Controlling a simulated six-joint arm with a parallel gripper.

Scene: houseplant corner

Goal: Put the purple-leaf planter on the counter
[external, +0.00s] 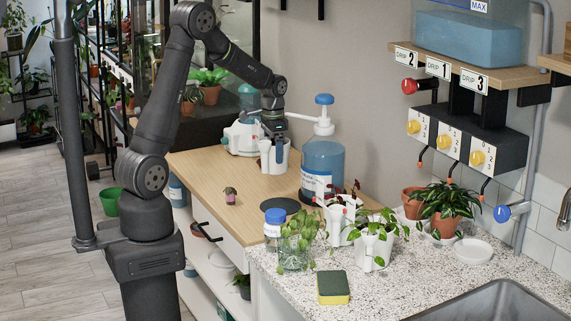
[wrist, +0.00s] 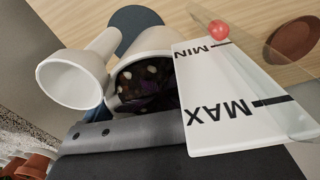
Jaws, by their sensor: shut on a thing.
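My gripper (external: 274,137) is shut on a white planter (external: 273,158), low over the wooden bench (external: 205,170); I cannot tell whether the planter touches it. In the wrist view, the white planter (wrist: 113,88) has a round side spout and a MIN/MAX scale with a red ball. Its dark contents show purple tints and pale specks; its leaves are not clear. The speckled stone counter (external: 395,285) is at the front right. It bears a white planter with dark reddish leaves (external: 334,226) and one with green leaves (external: 370,252).
A blue pump bottle (external: 322,165) stands right of the held planter, and a white watering can (external: 241,138) behind left. A small plant plug (external: 230,196) sits on the bench. A glass jar (external: 295,255), sponge (external: 333,287) and sink (external: 490,303) crowd the counter; a patch before the white saucer (external: 473,251) is clear.

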